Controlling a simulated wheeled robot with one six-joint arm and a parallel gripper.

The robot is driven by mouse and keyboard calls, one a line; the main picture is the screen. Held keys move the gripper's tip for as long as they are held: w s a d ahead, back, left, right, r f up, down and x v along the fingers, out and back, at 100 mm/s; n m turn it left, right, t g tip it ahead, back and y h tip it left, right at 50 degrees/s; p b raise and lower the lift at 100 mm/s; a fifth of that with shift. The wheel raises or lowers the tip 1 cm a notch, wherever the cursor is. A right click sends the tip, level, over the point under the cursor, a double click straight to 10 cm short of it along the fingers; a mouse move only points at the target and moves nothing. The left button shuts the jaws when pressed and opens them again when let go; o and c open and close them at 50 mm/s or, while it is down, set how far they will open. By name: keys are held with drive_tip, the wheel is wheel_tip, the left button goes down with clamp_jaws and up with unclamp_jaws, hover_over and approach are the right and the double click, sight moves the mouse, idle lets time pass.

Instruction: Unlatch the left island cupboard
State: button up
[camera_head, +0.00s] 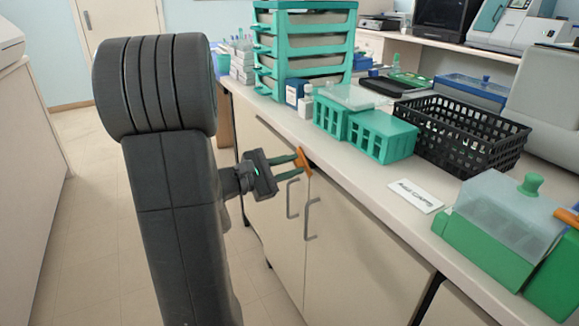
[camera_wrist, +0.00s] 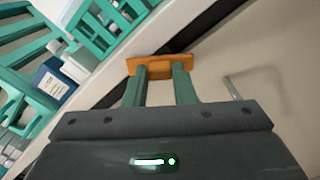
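The orange latch (camera_head: 302,160) sits at the top of the pale cupboard doors, just under the counter edge and above two grey bar handles. In the wrist view the latch (camera_wrist: 160,65) is a wide orange bar with a raised middle part. My gripper (camera_head: 298,165) reaches it from the left, its two green fingers at the latch. In the wrist view the fingertips (camera_wrist: 160,76) stand on either side of the raised middle part, with little or no gap showing. The left cupboard door (camera_head: 275,215) and the right door (camera_head: 345,255) look closed.
The counter above holds a teal drawer rack (camera_head: 305,50), teal baskets (camera_head: 380,135), a black crate (camera_head: 455,140), a white label card (camera_head: 415,195) and a green box with a clear lid (camera_head: 500,215). The floor (camera_head: 85,230) at left is clear.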

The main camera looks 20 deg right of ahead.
drive_tip(key=shift+n+p, duration=0.3)
drive_tip(key=n+p, duration=0.3)
drive_tip(key=p, duration=0.1)
drive_tip(key=shift+r+n, duration=0.2)
drive_tip(key=shift+n, duration=0.2)
drive_tip(key=shift+f+n+p, duration=0.15)
drive_tip(key=shift+n+p, duration=1.25)
drive_tip(key=shift+f, duration=0.1)
drive_tip(key=o, duration=1)
drive_tip(key=shift+a, duration=0.15)
drive_tip(key=a, duration=0.9)
drive_tip(key=s+a+p, duration=0.1)
drive_tip(key=a, duration=0.3)
drive_tip(key=shift+a, duration=0.25)
